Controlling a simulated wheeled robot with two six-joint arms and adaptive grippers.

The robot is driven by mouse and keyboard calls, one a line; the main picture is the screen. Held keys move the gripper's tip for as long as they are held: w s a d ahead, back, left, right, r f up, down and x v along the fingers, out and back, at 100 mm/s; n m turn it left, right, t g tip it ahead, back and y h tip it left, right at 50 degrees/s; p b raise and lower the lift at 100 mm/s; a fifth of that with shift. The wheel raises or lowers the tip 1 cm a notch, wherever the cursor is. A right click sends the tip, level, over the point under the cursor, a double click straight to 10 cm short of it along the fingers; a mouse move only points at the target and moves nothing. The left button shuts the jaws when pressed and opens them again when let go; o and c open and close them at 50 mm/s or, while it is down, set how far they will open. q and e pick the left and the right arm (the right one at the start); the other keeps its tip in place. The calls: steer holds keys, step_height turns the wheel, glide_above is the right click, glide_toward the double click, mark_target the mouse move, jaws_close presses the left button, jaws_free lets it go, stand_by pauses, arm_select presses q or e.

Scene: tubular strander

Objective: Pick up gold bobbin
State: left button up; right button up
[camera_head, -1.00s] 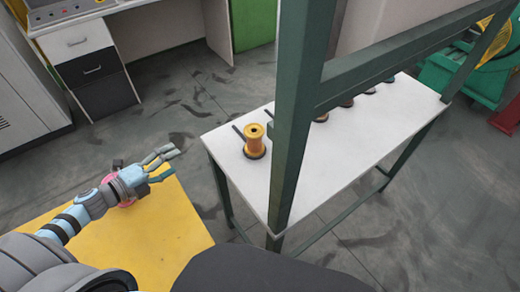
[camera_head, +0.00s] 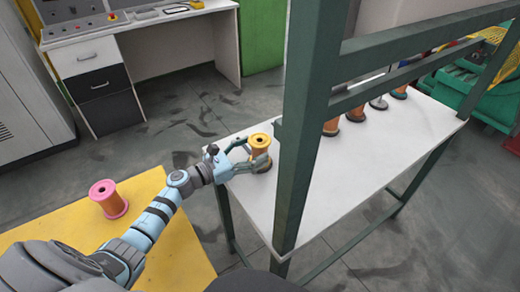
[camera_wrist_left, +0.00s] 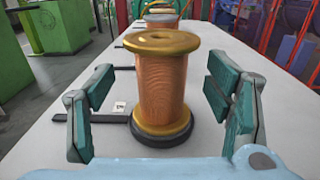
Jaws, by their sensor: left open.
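The gold bobbin (camera_head: 260,146) stands upright at the near left end of the white table (camera_head: 345,165). It has gold flanges, copper-coloured winding and a dark base. In the left wrist view the gold bobbin (camera_wrist_left: 161,90) stands between the two fingers of my left gripper (camera_wrist_left: 165,110), with a gap on each side. My left gripper (camera_head: 250,157) is open around the bobbin, in from the table's left edge. My right gripper is not in view.
A green post (camera_head: 298,130) and crossbeam rise in front of the table. More bobbins (camera_head: 355,113) stand in a row behind the post. A pink-topped bobbin (camera_head: 108,199) stands on the yellow surface (camera_head: 65,225) at left. A desk (camera_head: 150,45) is at the back.

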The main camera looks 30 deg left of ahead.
arm_select(q)
steer(key=x, duration=0.3)
steer(key=shift+s, duration=0.1)
steer(key=c, duration=1.6)
